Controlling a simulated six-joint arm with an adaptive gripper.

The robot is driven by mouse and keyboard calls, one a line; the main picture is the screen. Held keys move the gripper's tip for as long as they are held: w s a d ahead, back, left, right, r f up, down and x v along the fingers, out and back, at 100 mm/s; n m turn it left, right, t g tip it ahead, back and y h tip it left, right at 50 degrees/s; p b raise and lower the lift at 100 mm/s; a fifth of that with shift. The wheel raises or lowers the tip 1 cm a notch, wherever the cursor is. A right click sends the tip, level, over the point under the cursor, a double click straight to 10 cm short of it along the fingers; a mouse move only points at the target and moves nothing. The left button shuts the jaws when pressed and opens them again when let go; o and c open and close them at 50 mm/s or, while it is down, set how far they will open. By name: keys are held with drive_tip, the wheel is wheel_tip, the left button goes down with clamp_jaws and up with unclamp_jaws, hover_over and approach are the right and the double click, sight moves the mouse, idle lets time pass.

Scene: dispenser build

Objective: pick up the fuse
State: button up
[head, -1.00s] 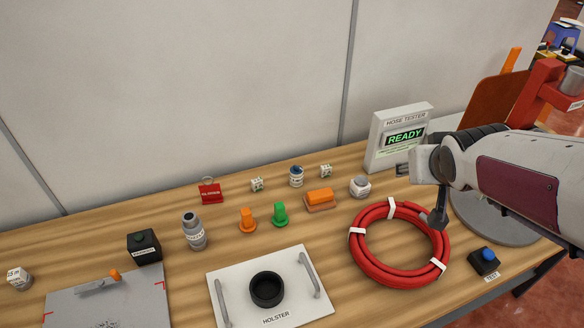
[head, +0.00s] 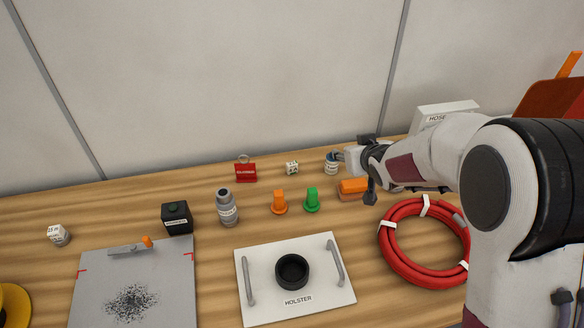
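No piece here carries a readable fuse label, so I cannot tell for certain which one is the fuse. Small candidates at the back of the table are a white cylinder with a dark blue top (head: 331,164) and a white cube with markings (head: 292,168). Another marked white cube (head: 59,235) sits at the far left. My gripper (head: 367,168) points left, its two fingers spread apart, just right of the cylinder. It appears empty. The arm hides the table behind it.
An orange block (head: 353,188) lies just below my gripper. Orange (head: 280,202) and green (head: 312,200) pegs, a grey bottle (head: 227,207), a red padlock-like tag (head: 245,171) and a black box (head: 177,217) stand nearby. The holster plate (head: 318,291) and red hose coil (head: 399,259) are in front.

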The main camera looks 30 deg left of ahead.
sight(293, 166)
drive_tip(key=s+a+f+y, duration=0.1)
drive_tip(key=a+f, duration=0.2)
drive_tip(key=a, duration=0.1)
drive_tip(key=s+a+f+n+g, duration=0.1)
drive_tip(key=s+a+f, duration=0.1)
drive_tip(key=a+f, duration=0.1)
drive_tip(key=s+a+f+n+y, duration=0.1)
drive_tip(key=a+f, duration=0.2)
drive_tip(key=a, duration=0.2)
drive_tip(key=shift+s+a+f+g+y, duration=0.1)
drive_tip(key=shift+s+f+g+y, duration=0.1)
drive_tip(key=shift+f+g+y, duration=0.15)
drive_tip(key=shift+f, duration=0.1)
drive_tip(key=shift+x, duration=1.25)
drive_tip(key=shift+w, duration=0.1)
drive_tip(key=shift+x, duration=2.55)
drive_tip(key=c, duration=1)
